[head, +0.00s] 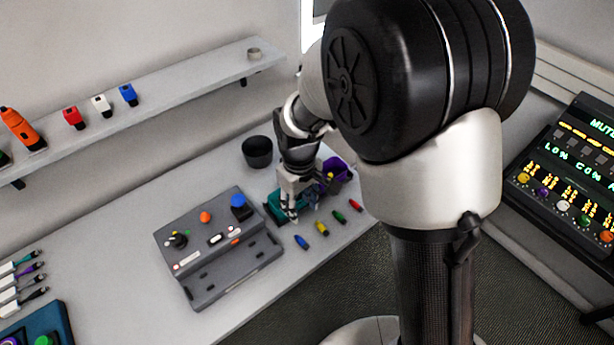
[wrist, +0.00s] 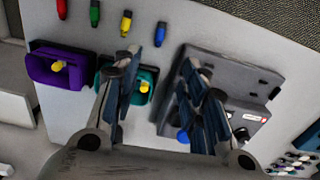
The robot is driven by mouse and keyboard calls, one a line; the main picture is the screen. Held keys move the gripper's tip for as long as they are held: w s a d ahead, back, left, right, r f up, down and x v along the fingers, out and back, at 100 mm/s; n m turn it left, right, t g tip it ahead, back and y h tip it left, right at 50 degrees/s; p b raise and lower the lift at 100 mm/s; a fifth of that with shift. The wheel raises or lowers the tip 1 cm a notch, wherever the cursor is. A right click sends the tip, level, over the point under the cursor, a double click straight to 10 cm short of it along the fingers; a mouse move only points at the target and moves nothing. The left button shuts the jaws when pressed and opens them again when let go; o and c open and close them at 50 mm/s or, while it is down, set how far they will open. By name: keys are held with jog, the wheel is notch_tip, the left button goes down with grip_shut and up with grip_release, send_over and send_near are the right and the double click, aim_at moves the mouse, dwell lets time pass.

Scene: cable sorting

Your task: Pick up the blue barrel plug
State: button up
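The blue barrel plug (head: 302,242) lies on the table near its front edge, first in a row with a yellow, a green and a red plug. In the wrist view the blue plug (wrist: 160,34) is near the top middle, beyond my fingertips. My gripper (head: 291,212) hangs over the teal bin, behind the blue plug and apart from it. In the wrist view the two fingers of my gripper (wrist: 160,75) are spread wide with nothing between them.
The teal bin (wrist: 154,75) and purple bin (wrist: 32,66) each hold a yellow piece. A grey control panel box (head: 208,285) stands left of the plugs. A black cup (head: 258,152) is behind. The table around the blue plug is clear.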

jog(key=b, duration=0.3)
send_over(302, 241)
jog(key=f, duration=1.3)
jog(key=shift+a+f, duration=0.1)
jog(key=shift+a, duration=0.1)
jog(key=shift+d+f+b, duration=0.15)
jog(key=shift+f+b, duration=0.65)
jog(key=shift+f, duration=1.85)
jog(key=shift+c, duration=0.5)
grip_shut()
